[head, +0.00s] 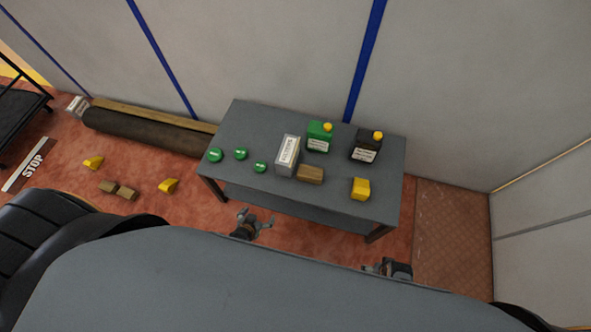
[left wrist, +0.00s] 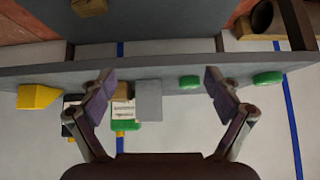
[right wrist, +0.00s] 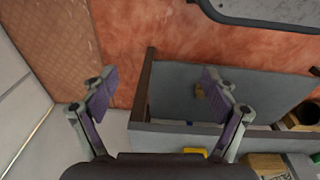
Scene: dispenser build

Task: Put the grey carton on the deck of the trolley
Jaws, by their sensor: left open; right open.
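The grey carton (head: 288,155), with a white label, stands on the grey table (head: 240,118). It also shows in the left wrist view (left wrist: 148,101), between the fingers in the picture but some way beyond them. My left gripper (head: 256,224) is open and empty in front of the table's near edge. It also shows in its own wrist view (left wrist: 158,82). My right gripper (head: 386,268) is open and empty, low and right, off the table's front corner; its fingers (right wrist: 158,82) show apart. A dark platform with black rails (head: 18,108), cut off at the left edge, may be the trolley.
A brown block (head: 310,174) lies beside the carton. A green canister (head: 319,138), a dark canister (head: 366,147), a yellow block (head: 360,189) and green discs (head: 240,154) are also on the table. A dark roll (head: 150,132) and loose blocks (head: 107,186) lie on the floor to the left.

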